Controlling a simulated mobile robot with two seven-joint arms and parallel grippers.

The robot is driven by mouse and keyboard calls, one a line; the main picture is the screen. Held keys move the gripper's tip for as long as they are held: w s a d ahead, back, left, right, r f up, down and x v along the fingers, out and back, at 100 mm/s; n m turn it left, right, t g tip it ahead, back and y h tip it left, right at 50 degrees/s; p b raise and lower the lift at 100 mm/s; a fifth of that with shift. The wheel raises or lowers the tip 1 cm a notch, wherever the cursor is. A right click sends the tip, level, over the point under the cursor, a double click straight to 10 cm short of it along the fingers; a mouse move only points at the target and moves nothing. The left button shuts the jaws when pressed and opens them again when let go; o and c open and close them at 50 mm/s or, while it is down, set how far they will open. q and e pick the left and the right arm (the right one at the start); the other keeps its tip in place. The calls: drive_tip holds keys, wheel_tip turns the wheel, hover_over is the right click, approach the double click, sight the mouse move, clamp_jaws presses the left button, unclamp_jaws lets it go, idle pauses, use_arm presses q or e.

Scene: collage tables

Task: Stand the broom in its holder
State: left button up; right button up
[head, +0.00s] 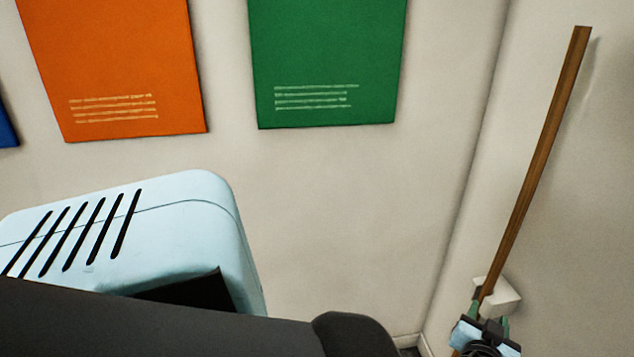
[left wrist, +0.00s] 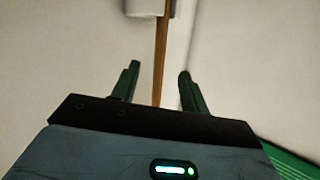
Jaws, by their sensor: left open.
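The broom (head: 540,150) shows as a long brown wooden handle leaning slightly right along the right-hand wall; its lower end and head are out of view. A small white holder (head: 507,298) is on the wall, and the handle runs right by it; I cannot tell whether it is seated in it. My left gripper (head: 490,314) is open just below the holder. In the left wrist view the handle (left wrist: 161,55) runs upright between the two spread fingers, apart from both, with the white holder (left wrist: 143,8) at the top edge. My right gripper is not in view.
A pale blue slotted box-like casing (head: 185,215) fills the lower left. Orange (head: 120,70) and green (head: 325,65) panels hang on the back wall. The room corner is just left of the handle. A green patch (left wrist: 285,160) shows lower right in the wrist view.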

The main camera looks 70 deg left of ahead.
use_arm(q)
drive_tip(key=s+d+f+m+g+h, duration=0.1)
drive_tip(key=s+d+f+m+h, duration=0.25)
drive_tip(key=s+f, duration=0.65)
drive_tip(key=s+d+f+m+g+h, duration=0.2)
drive_tip(key=s+d+f+h, duration=0.15)
drive_tip(key=s+f, duration=0.65)
drive_tip(key=s+d+m+g+h, duration=0.1)
drive_tip(key=s+d+h, duration=0.1)
drive_tip(key=s, duration=1.1)
drive_tip(key=s+d+f+m+g+h, duration=0.1)
drive_tip(key=s+d+h, duration=0.2)
drive_tip(key=s, duration=1)
drive_tip(key=shift+s+d+f+g, duration=0.15)
drive_tip(key=shift+d+f+g, duration=0.15)
drive_tip(key=shift+d, duration=0.3)
drive_tip(key=shift+c, duration=0.9)
drive_tip(key=shift+m, duration=0.25)
